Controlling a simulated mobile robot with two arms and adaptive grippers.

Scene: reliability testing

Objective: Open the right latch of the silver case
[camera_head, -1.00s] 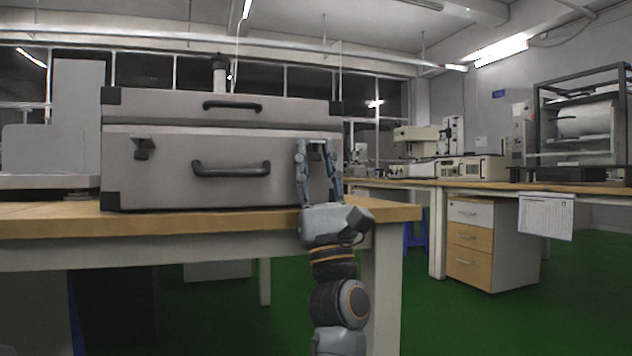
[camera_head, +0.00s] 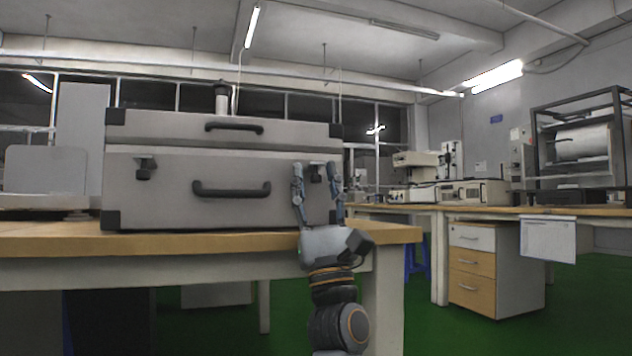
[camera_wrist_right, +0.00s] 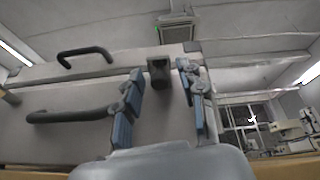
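The silver case (camera_head: 160,205) stands on the wooden table, with black corners and black handles on its lid and body. Its left latch (camera_head: 145,167) is in plain view. The right latch (camera_head: 318,172) shows between the fingers of my right gripper (camera_head: 317,168). In the right wrist view the right latch (camera_wrist_right: 158,70) is a dark block ahead, between the two blue-padded fingers of the gripper (camera_wrist_right: 162,82), which stand apart with nothing held. I see no contact with the latch. The lid looks closed. My left gripper is not in view.
The wooden table (camera_head: 385,234) ends at the right, just past the case. A white device (camera_head: 45,172) stands left of the case. Another bench with instruments and a drawer cabinet (camera_head: 480,278) is at the right, apart from the case.

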